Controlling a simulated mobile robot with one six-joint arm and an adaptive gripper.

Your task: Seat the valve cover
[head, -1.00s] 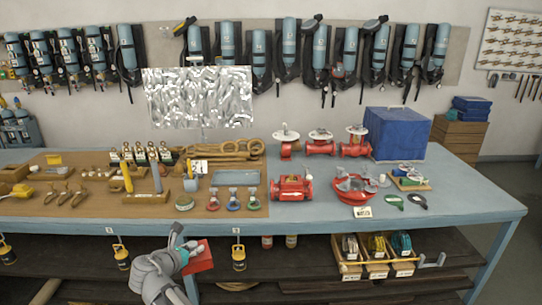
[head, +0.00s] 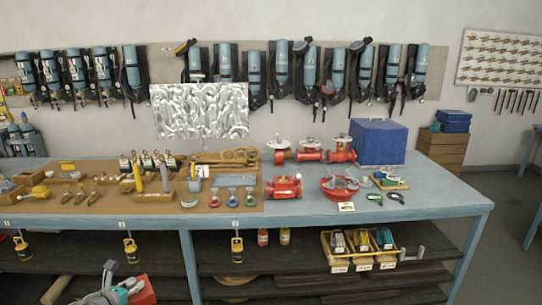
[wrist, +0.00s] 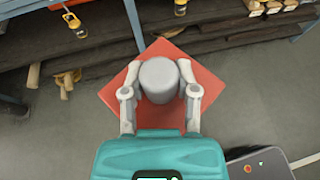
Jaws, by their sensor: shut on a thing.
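The held piece, which looks like the valve cover (wrist: 205,98), is a flat red square plate with a grey round knob. In the wrist view my gripper (wrist: 160,76) is shut on the knob, with one finger on each side. The plate is held above the floor, in front of the bench. In the head view the red plate (head: 143,291) shows at the bottom left, beside my gripper (head: 122,285). On the bench stand a red valve body (head: 284,187) and a round red housing (head: 340,190) with grey parts. I cannot tell which one the cover fits.
The blue bench (head: 430,204) carries a brown mat with tools on its left part. Several red valves (head: 310,156) and a blue box (head: 378,142) stand behind. Yellow padlock-like items (head: 237,248) hang under the front edge. A divided crate (head: 359,255) sits on the lower shelf.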

